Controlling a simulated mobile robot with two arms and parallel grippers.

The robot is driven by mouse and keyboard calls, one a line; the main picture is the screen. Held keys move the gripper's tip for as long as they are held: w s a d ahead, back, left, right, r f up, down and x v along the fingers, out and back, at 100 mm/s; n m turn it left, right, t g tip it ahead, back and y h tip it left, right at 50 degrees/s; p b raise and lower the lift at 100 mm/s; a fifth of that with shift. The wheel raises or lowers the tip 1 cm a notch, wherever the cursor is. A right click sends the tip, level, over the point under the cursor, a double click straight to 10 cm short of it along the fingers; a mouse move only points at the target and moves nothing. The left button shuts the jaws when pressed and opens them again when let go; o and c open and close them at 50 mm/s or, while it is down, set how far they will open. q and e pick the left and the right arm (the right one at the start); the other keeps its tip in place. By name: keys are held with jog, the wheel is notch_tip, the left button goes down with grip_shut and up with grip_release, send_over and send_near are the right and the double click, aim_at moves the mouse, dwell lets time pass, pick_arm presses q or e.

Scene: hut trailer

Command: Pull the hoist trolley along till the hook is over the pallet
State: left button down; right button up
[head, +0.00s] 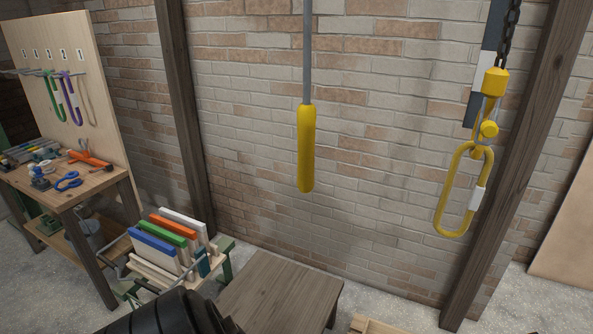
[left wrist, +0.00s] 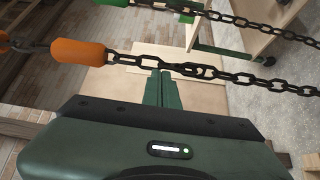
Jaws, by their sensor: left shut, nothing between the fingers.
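The yellow hook (head: 465,190) hangs from a dark chain (head: 509,30) at the right of the head view, in front of a brick wall. A yellow grip (head: 306,150) hangs upright on a grey rod left of it. Light wood slats, perhaps the pallet (head: 375,326), show at the bottom edge, mostly cut off. The trolley is out of view. My left gripper (left wrist: 163,74) is shut and empty in the left wrist view. A chain with an orange grip (left wrist: 80,51) crosses by its fingertips; I cannot tell whether they touch. My right gripper is not in view.
A wooden table (head: 275,283) stands at lower middle. A rack of coloured boards (head: 165,243) and a tool bench (head: 80,185) are at left. A dark post (head: 515,170) stands behind the hook. A second chain, with a green grip (left wrist: 112,3), crosses the left wrist view.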

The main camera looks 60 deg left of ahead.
pick_arm(q)
jog(key=shift+w+d+r, duration=0.1)
jog(key=shift+d, duration=0.2)
jog(key=shift+d+r, duration=0.15)
jog(key=shift+r, duration=0.1)
dwell(0.4)
